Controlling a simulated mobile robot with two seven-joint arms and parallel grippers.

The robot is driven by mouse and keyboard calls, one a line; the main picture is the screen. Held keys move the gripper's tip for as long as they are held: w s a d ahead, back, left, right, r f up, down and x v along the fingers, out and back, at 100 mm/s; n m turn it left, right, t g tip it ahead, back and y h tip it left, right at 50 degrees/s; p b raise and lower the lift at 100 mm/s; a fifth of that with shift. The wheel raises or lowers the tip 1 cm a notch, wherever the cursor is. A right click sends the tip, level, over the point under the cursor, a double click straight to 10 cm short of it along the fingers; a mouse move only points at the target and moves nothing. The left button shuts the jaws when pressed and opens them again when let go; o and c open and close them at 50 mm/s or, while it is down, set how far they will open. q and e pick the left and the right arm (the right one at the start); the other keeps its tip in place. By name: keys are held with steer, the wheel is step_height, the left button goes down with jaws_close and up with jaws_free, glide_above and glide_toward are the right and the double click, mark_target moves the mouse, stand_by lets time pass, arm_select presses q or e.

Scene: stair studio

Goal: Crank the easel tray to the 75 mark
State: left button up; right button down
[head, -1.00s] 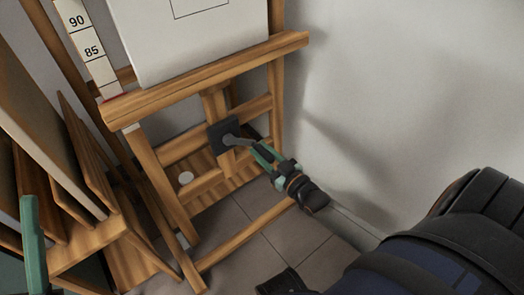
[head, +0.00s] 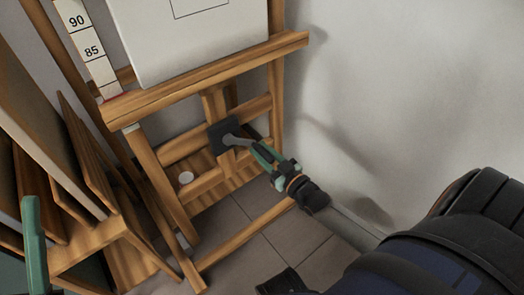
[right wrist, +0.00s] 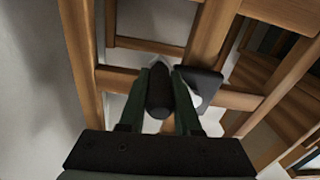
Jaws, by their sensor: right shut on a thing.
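The wooden easel's tray (head: 205,80) crosses the head view, with a white canvas (head: 190,40) standing on it. A white scale strip (head: 92,50) at its left end shows 90 and 85 above the tray; a bit of red shows at the tray's edge, and lower marks are hidden. Below the tray a black plate (head: 222,136) carries a grey crank arm (head: 239,141). My right gripper (head: 262,154) is shut on the dark crank handle (right wrist: 160,92), which sits between its green fingers in the right wrist view. One green finger of my left gripper (head: 34,240) shows at the lower left.
A wooden rack with several upright boards (head: 85,150) stands close left of the easel. A plain wall (head: 400,90) is on the right. Tiled floor (head: 235,225) lies under and before the easel's lower bars.

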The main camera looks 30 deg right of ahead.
arm_select(q)
steer(key=shift+r, duration=0.15)
